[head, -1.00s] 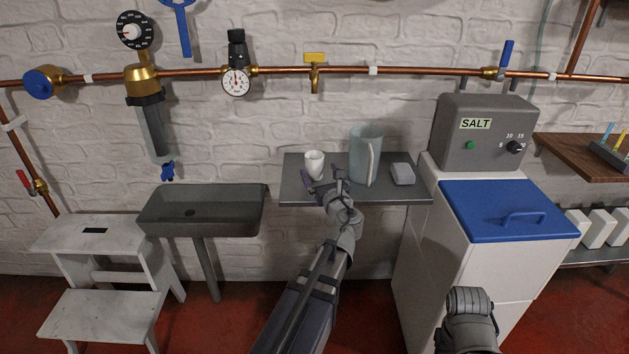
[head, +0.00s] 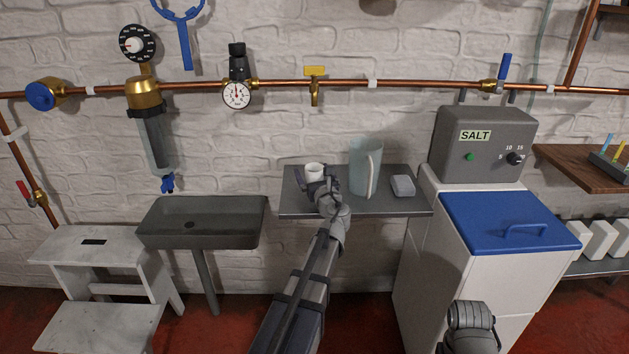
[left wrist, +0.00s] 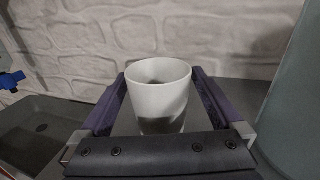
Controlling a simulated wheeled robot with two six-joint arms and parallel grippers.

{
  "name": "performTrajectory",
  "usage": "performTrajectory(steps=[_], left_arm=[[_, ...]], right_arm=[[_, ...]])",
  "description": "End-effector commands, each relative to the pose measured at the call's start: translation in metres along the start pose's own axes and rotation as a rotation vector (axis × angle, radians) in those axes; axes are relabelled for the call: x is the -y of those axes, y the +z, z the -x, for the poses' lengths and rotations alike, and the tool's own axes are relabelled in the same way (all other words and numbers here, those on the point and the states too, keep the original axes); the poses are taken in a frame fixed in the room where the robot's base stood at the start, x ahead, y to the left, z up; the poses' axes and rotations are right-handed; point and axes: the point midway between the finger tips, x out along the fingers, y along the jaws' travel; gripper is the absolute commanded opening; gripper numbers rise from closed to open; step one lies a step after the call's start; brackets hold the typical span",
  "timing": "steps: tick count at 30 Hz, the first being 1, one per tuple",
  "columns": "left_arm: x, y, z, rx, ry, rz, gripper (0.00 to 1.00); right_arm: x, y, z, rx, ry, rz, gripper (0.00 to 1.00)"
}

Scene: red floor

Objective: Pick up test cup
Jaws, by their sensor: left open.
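The test cup is a small white cup (head: 314,170) standing upright on the grey shelf (head: 290,204). In the left wrist view the cup (left wrist: 158,92) stands between the two fingers. My left gripper (head: 316,186) is open, with one finger on each side of the cup. In the left wrist view a gap shows between the cup and each finger of the gripper (left wrist: 160,100). The lower part of the cup is partly hidden by the gripper. My right arm shows at the bottom right of the head view, but its fingers do not.
A tall translucent pitcher (head: 366,168) stands close to the right of the cup, with a white block (head: 403,186) beyond it. A grey sink (head: 240,222) is to the left. A white cabinet with a blue lid (head: 510,222) stands right of the shelf.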

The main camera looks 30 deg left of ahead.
Motion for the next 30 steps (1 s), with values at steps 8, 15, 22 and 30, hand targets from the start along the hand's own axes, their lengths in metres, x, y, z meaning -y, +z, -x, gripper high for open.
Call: performTrajectory(steps=[8, 15, 22, 30], left_arm=[[-0.0001, 0.0, -0.0044, 0.0, 0.0, 0.0, 0.98], [0.0, 0.0, -0.0043, 0.0, 0.0, 0.0, 0.71], [0.0, 0.0, -0.0043, 0.0, 0.0, 0.0, 0.45], [0.0, 0.0, -0.0042, 0.0, 0.0, 0.0, 0.14]], right_arm=[[0.0, 0.0, 0.0, 0.0, 0.0, 0.0, 0.5], [0.0, 0.0, 0.0, 0.0, 0.0, 0.0, 0.5], [0.0, 0.0, 0.0, 0.0, 0.0, 0.0, 0.5], [0.0, 0.0, 0.0, 0.0, 0.0, 0.0, 0.5]])
